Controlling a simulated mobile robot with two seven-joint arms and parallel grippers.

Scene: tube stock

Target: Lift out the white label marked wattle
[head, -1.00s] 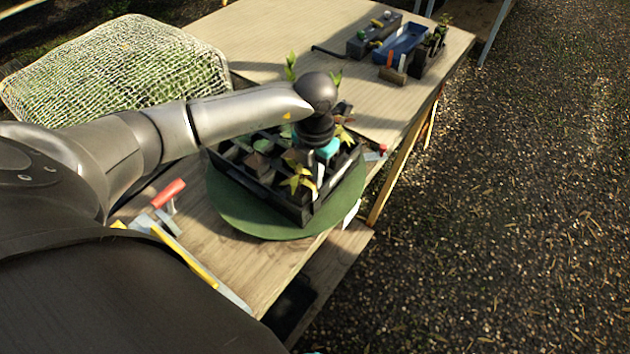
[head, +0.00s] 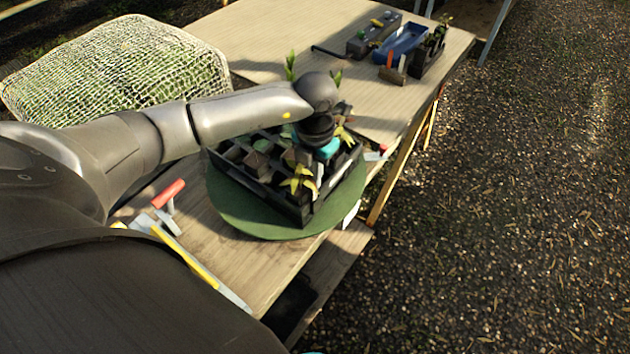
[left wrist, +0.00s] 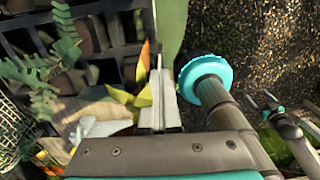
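The black pot tray (head: 304,215) stands on a round green turntable (head: 228,207) and holds several small plants. In the left wrist view my left gripper's grey fingers (left wrist: 160,98) are close together beside yellow leaves (left wrist: 128,98). I cannot tell whether anything is between them.
A white tag (head: 351,213) is at the turntable's right edge. A red-handled tool (head: 168,195) and a yellow-edged tool (head: 188,258) lie at the front left. A net-covered mound (head: 115,75) is at the back left. Blue and grey troughs (head: 400,44) stand at the back.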

